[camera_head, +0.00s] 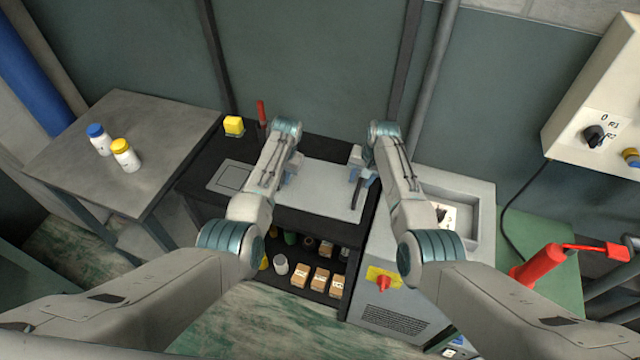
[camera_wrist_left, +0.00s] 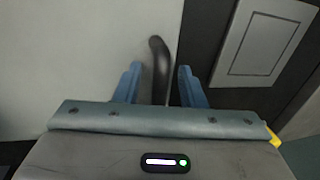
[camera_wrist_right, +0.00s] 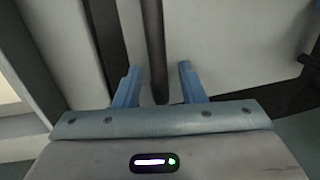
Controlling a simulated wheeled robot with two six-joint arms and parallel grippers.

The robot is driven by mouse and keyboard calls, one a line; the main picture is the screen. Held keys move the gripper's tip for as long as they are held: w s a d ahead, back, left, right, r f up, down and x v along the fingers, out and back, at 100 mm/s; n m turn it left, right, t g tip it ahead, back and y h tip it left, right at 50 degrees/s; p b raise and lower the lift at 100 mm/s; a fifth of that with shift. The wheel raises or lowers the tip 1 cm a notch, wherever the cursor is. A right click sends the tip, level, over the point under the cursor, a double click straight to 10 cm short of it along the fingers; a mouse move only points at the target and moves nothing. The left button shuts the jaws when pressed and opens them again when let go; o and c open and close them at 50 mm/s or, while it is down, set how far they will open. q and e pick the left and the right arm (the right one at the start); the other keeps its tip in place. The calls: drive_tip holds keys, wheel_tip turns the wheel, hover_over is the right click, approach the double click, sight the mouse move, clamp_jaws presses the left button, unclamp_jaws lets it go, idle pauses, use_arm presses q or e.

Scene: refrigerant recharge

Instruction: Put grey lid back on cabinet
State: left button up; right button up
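The grey lid (camera_head: 325,200) is a flat light panel lying on top of a black shelved bench (camera_head: 212,205). Dark handles stand at its two ends. My left gripper (camera_head: 291,172) is open at the left end, with a dark handle (camera_wrist_left: 158,70) between its fingers and gaps on both sides. My right gripper (camera_head: 360,174) is open at the right end; a dark handle (camera_wrist_right: 156,50) shows between its parted fingers. A pale grey cabinet (camera_head: 385,312) with a red knob stands right of the bench. Its top has a recess (camera_head: 460,212), partly hidden by my right arm.
A grey table (camera_head: 150,110) at left holds a blue-capped bottle (camera_head: 98,138) and a yellow-capped bottle (camera_head: 126,155).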

use_arm(q)
clamp_jaws()
use_arm(e)
clamp_jaws()
idle(0.5)
drive_tip(key=shift+r, duration=0.1)
idle(0.5)
